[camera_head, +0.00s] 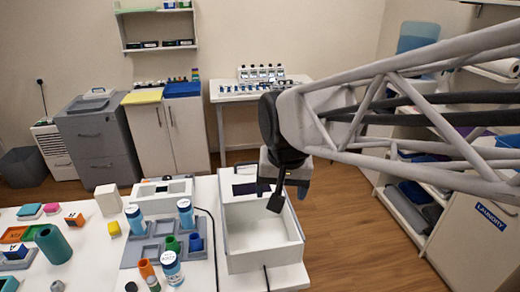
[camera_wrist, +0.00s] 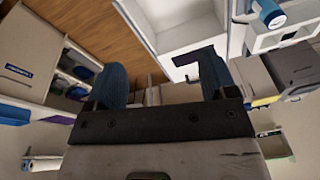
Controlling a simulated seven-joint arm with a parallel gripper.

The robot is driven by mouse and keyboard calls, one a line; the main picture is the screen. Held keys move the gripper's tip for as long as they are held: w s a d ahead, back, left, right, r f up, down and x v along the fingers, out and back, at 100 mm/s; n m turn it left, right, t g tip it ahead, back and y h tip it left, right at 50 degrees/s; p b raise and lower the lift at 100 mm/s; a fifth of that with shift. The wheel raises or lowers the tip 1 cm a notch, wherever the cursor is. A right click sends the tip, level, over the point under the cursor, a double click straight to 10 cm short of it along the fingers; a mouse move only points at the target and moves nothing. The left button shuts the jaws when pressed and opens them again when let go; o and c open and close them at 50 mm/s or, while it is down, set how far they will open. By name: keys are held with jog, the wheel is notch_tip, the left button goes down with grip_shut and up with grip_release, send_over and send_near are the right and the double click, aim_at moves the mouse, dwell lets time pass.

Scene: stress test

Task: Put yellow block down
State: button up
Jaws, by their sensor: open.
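A small yellow block (camera_head: 113,229) sits on the white table at the left, in front of a larger white block. My gripper (camera_head: 283,190) hangs over the white open-topped box (camera_head: 292,257) to the right of the yellow block, well apart from it. In the wrist view my gripper (camera_wrist: 160,78) shows its two blue fingers spread, with nothing between them. The white box (camera_wrist: 190,48) lies beyond the fingers there. I do not make out the yellow block in the wrist view.
A grey tray (camera_head: 137,254) with bottles and coloured cylinders stands left of the white box. A teal cylinder (camera_head: 53,243) and several coloured pieces lie farther left. A white device (camera_head: 162,195) stands behind the tray. Wooden floor (camera_head: 345,230) is clear to the right.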

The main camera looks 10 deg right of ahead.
jog(key=s+d+f+n, duration=0.2)
jog(key=s+d, duration=0.3)
jog(key=s, duration=0.5)
